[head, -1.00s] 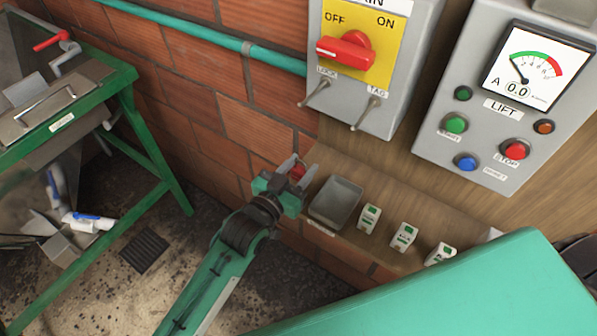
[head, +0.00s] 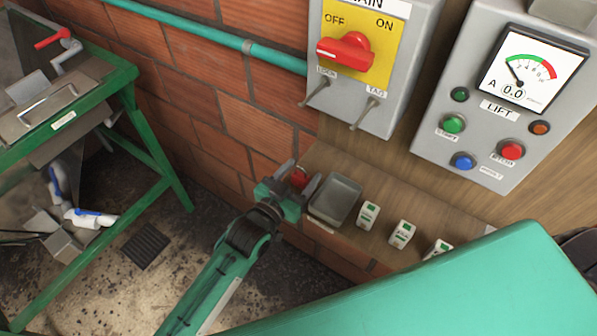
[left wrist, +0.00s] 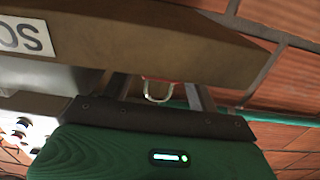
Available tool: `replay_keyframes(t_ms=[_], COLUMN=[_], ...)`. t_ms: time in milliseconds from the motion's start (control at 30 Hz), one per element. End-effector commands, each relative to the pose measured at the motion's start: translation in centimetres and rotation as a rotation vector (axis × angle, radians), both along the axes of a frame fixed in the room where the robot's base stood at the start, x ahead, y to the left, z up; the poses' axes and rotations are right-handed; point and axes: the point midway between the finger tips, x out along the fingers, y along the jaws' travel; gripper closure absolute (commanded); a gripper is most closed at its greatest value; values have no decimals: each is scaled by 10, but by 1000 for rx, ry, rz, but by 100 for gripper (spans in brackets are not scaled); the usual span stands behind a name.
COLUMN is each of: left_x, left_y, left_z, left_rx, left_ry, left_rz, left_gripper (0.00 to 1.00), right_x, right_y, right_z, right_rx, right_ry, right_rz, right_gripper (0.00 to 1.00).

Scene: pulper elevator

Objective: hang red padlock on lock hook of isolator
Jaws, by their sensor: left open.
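The red padlock (head: 299,178) is at the left end of the wooden shelf, beside the grey tray. My left gripper (head: 301,176) is open, with one finger on each side of the padlock. In the left wrist view, the padlock's pale shackle (left wrist: 158,92) shows between the two fingers, and most of its red body is hidden. The isolator (head: 372,70) is on the wall above, with its red handle (head: 345,52) toward OFF. Its lock hook (head: 316,92) is under the left label, empty. My right gripper is not in view.
The grey tray (head: 346,180) is close to the right of my left gripper. Several white-and-green tags (head: 402,234) stand along the shelf (head: 385,196). A tag hook (head: 364,114) sticks out right of the lock hook. The lift panel (head: 440,105) is further right.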

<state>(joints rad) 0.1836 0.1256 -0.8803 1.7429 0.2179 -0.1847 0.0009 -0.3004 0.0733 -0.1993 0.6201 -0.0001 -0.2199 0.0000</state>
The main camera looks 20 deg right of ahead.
Motion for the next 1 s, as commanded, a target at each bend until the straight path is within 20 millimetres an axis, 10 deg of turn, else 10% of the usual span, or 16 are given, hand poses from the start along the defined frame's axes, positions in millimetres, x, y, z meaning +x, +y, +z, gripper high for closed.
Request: replay_keyframes(t_ms=[1000], left_x=[-87], left_y=[102], left_z=[4], left_rx=[-1], left_ry=[1], left_rz=[0], left_gripper=[40], right_x=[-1], right_y=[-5], right_z=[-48], right_rx=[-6], right_ry=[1], right_rz=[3], right_gripper=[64])
